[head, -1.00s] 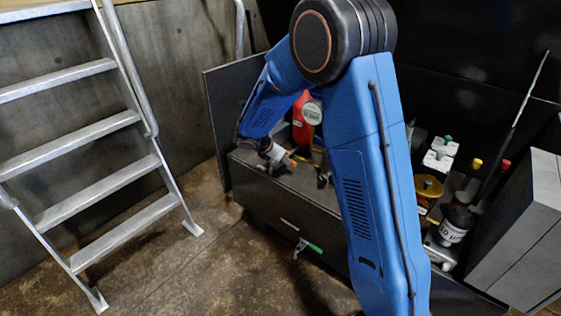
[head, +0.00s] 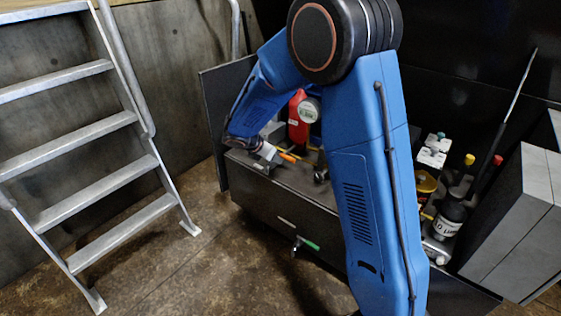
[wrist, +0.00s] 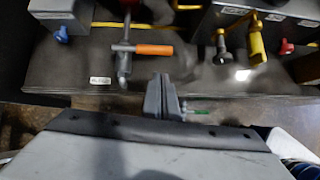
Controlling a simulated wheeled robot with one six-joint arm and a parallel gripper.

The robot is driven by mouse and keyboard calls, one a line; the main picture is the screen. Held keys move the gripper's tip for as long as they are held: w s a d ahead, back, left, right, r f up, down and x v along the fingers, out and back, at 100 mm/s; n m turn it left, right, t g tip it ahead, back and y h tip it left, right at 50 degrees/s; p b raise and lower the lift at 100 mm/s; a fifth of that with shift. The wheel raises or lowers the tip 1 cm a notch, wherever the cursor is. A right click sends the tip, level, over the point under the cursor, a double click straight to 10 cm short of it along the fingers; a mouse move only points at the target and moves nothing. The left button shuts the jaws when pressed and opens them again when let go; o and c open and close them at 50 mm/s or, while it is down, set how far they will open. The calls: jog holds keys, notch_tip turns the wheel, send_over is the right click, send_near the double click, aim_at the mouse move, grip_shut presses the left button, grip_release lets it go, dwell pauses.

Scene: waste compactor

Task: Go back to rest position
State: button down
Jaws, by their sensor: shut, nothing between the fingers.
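My gripper shows small in the head view (head: 268,152), at the end of my bent blue arm, by the front left of the dark bench top (head: 258,168). In the wrist view its two grey fingers (wrist: 166,97) are together with nothing between them, over the bench's front edge. A valve with an orange handle (wrist: 154,49) is just ahead and left of the fingertips, apart from them. The same orange handle shows in the head view (head: 287,157). A green-handled valve (head: 307,243) sticks out low on the bench front. My arm hides the middle of the bench.
A red container with a round gauge (head: 300,116) stands behind the gripper. White bottles (head: 431,158) and a dark labelled bottle (head: 449,217) stand right of my arm. A metal ladder (head: 100,160) is at the left. The floor between ladder and bench (head: 190,268) is clear.

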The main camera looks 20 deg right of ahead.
jog(key=v, duration=0.7)
jog(key=s+d+r+m+y, duration=0.1)
jog(key=s+d+r+m, duration=0.25)
jog(key=s, duration=0.35)
jog(key=s+d+r+m+g+y, duration=0.1)
jog(key=s+d+r+m, duration=0.25)
jog(key=s, duration=0.25)
jog(key=s+d+r+m+y, duration=0.1)
jog(key=s+d+r+m, duration=0.3)
jog(key=s, duration=0.3)
jog(key=s+m+t+y, duration=0.1)
jog(key=s+m+y, duration=0.2)
jog(key=s+m, duration=1)
jog(key=shift+s+a+t+y, duration=0.35)
jog(key=shift+s+t+y, duration=0.05)
jog(key=shift+s, duration=3)
jog(key=shift+r, duration=0.1)
